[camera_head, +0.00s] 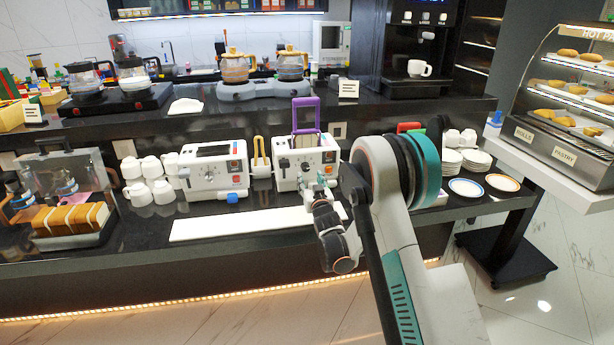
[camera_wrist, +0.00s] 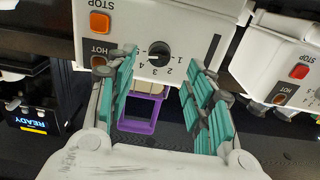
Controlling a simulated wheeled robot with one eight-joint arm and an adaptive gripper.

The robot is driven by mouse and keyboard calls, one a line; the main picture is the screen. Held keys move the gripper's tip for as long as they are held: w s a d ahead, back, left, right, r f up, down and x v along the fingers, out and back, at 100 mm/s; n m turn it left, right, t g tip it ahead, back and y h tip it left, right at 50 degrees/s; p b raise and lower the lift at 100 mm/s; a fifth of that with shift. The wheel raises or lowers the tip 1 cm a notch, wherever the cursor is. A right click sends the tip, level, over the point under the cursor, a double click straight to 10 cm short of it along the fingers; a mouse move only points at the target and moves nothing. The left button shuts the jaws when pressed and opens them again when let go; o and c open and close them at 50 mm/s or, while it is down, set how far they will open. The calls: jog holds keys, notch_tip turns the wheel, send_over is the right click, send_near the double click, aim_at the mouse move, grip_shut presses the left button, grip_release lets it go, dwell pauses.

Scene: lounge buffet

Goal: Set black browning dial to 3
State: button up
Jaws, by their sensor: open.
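The black browning dial (camera_wrist: 159,53) is on the front of a white toaster (camera_wrist: 185,22), with printed numbers around it, upside down in the wrist view. A thin pale mark shows on the dial, but I cannot tell surely which number it points at. In the head view this is the right-hand toaster (camera_head: 287,178), with a purple frame (camera_head: 305,101) standing up from its top. My gripper (camera_wrist: 157,72) is open, with its teal-padded fingers on either side of the dial, apart from it. In the head view my gripper (camera_head: 318,186) is before the toaster front, partly hiding it.
A second white toaster (camera_head: 205,185) stands to the left, with white mugs (camera_head: 150,169) beside it. A long white board (camera_head: 240,224) lies along the counter front. Plates (camera_head: 467,187) and cups are to the right. An orange stop button (camera_wrist: 100,23) is near the dial.

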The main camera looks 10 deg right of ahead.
aim_at(306, 170)
jog(key=w+b, duration=0.1)
jog(key=w, duration=0.5)
jog(key=shift+w+b, duration=0.25)
jog(key=shift+b, duration=0.05)
jog(key=c, duration=1.1)
